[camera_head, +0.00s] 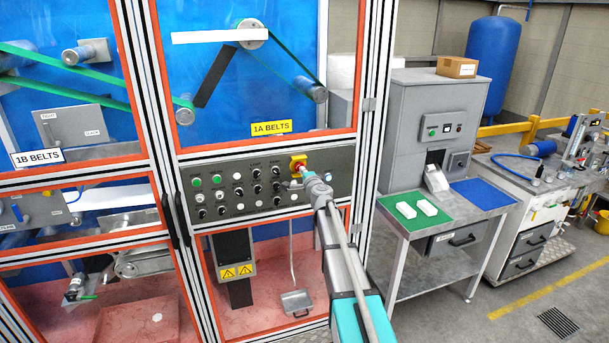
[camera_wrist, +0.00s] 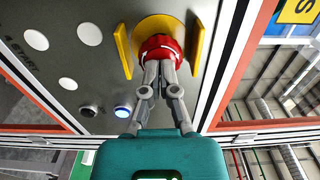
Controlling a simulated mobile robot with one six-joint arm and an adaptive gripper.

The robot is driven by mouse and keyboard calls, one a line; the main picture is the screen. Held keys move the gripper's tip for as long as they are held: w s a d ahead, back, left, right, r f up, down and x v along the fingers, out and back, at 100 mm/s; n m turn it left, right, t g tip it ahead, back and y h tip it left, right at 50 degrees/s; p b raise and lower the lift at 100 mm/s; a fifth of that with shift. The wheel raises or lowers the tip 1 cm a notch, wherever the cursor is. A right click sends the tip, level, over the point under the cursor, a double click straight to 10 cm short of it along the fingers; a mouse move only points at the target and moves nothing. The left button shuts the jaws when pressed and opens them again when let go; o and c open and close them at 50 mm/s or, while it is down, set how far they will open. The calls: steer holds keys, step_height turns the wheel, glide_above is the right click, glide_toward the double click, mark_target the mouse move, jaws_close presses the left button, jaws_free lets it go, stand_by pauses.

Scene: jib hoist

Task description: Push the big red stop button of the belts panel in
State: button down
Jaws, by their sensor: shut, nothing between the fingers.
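The big red stop button (camera_wrist: 160,46) sits on a yellow round plate between two yellow guards at the right end of the belts panel (camera_head: 225,193). The tips seem to touch the button or stand very close; I cannot tell which. How far in the button is cannot be told.
Several knobs and small buttons (camera_head: 217,179) fill the panel left of the stop button. Orange-edged frame posts (camera_head: 365,110) stand beside it. A table with a green mat (camera_head: 415,213) stands to the right. Grey floor lies free at the lower right.

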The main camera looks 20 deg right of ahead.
steer(key=shift+w+r, duration=0.25)
steer(key=shift+w, duration=0.6)
steer(key=s, duration=1.5)
steer(key=shift+w+a, duration=0.1)
stand_by(0.4)
